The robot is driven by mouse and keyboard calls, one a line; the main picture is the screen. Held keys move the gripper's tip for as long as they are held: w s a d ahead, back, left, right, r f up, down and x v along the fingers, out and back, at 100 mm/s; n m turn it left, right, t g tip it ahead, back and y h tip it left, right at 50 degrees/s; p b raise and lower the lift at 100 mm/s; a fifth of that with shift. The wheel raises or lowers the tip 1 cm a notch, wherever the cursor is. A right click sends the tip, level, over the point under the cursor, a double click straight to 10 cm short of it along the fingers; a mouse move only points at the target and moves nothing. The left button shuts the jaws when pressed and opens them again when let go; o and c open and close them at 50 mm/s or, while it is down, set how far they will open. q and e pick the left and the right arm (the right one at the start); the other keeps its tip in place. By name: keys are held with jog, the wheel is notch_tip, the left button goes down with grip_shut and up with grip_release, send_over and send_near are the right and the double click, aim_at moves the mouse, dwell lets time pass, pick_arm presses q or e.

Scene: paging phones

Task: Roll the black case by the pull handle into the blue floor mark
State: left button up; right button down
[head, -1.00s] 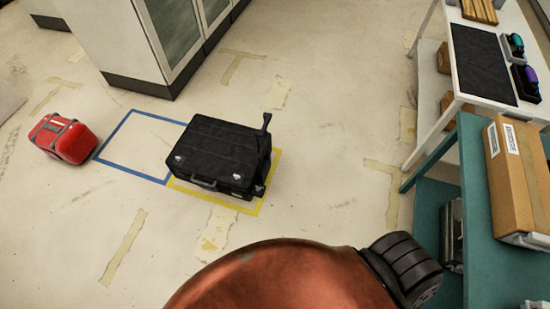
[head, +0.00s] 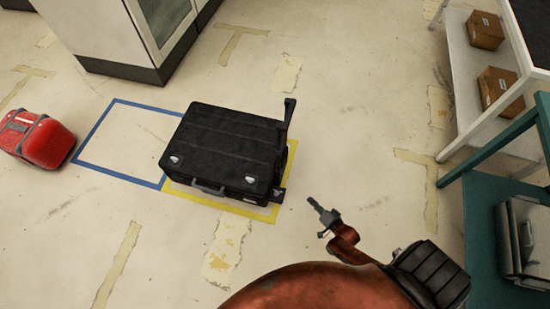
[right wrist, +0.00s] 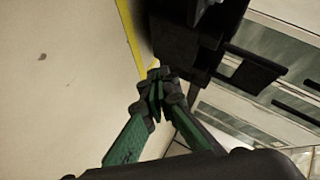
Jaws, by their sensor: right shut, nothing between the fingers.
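The black case (head: 225,147) lies on the floor within the yellow floor mark (head: 291,165), its left edge at the blue mark's right side. Its pull handle (head: 289,112) sticks up at the case's right end. The blue floor mark (head: 119,178) is an empty outlined rectangle left of the case. My right gripper (head: 313,203) is shut and empty, right of and below the case in the head view, apart from it. In the right wrist view the shut fingertips (right wrist: 156,80) appear close to dark case parts (right wrist: 185,40). My left gripper is not in view.
A red bag (head: 40,138) lies left of the blue mark. A grey cabinet (head: 125,45) stands behind. A white shelf (head: 470,80) with cardboard boxes and a teal bench (head: 482,245) stand at right. Floor between case and shelves is clear.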

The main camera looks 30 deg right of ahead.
aim_at(283, 164)
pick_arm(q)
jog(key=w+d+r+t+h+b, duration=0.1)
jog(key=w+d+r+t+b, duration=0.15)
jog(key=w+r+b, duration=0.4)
pick_arm(e)
jog(key=w+r+m+t+b, duration=0.1)
jog(key=w+m+b, duration=0.1)
jog(key=w, duration=0.6)
jog(key=w+r+m+t+h+b, duration=0.1)
jog(key=w+m+t+b, duration=0.1)
jog(key=w, duration=0.6)
jog(key=w+r+m+t+b, duration=0.1)
jog(key=w+m+t+b, duration=0.1)
jog(key=w, duration=0.7)
jog(key=shift+w+d+r+m+b, duration=0.1)
jog(key=shift+d+r+m+b, duration=0.2)
jog(key=shift+m, duration=0.4)
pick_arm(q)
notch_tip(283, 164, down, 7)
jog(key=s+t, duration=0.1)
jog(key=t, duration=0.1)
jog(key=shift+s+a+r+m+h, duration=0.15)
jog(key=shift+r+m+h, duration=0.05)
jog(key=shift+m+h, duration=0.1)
pick_arm(e)
jog(key=shift+w, duration=0.1)
jog(key=shift+a, duration=0.1)
